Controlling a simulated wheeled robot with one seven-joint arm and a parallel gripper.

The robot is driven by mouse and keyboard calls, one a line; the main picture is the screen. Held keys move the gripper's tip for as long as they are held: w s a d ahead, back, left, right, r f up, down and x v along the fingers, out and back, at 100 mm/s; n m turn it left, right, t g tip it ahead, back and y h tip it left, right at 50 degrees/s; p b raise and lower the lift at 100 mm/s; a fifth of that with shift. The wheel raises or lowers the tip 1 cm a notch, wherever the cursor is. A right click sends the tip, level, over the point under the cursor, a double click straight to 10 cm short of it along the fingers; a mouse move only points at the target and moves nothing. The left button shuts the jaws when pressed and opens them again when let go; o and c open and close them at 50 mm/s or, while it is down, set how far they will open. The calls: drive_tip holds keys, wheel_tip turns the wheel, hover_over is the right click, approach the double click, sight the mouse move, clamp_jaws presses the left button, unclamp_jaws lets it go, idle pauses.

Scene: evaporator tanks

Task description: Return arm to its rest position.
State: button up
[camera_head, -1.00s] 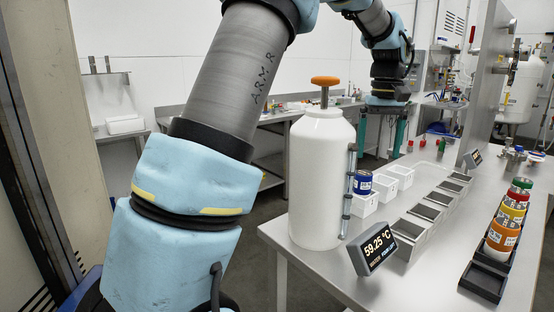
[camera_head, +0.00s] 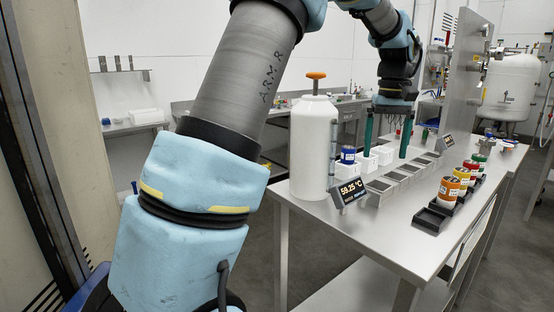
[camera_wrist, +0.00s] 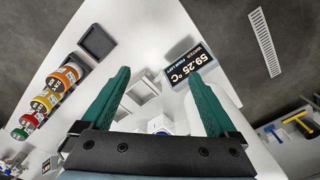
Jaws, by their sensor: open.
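My gripper (camera_head: 387,138) hangs fingers down over the steel table (camera_head: 345,232) in the head view, above the row of white and grey boxes. Its two green fingers are wide apart, with nothing held between them. In the wrist view my gripper (camera_wrist: 158,98) is also open, and white box edges (camera_wrist: 145,90) show below between the fingers. My arm rises from the lower left of the head view, bends at the top and comes down over the table.
A white tank (camera_head: 313,148) with an orange knob and a display (camera_head: 349,190) reading 59.25 °C stand near the fingers. A blue jar (camera_head: 348,155) sits at the boxes. Coloured jars (camera_head: 449,190) line black trays at right. A metal panel (camera_head: 467,75) rises behind.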

drive_tip(key=a+f, duration=0.1)
drive_tip(key=a, duration=0.2)
drive_tip(key=a+f, duration=0.1)
drive_tip(key=a, duration=0.2)
drive_tip(key=a+f, duration=0.2)
drive_tip(key=a, duration=0.1)
drive_tip(key=shift+w+a, duration=0.15)
drive_tip(key=shift+a, duration=0.2)
drive_tip(key=s+a+f, duration=0.3)
drive_tip(key=s+a, duration=0.1)
drive_tip(key=a, duration=0.3)
drive_tip(key=s+a+f+t, duration=0.1)
drive_tip(key=s+a+f, duration=0.3)
drive_tip(key=a, duration=0.4)
drive_tip(key=s+a+f, duration=0.3)
drive_tip(key=s+a, duration=0.1)
drive_tip(key=a, duration=0.4)
drive_tip(key=shift+s+f+t, duration=0.2)
drive_tip(key=shift+s+t, duration=0.1)
drive_tip(key=shift+s, duration=0.1)
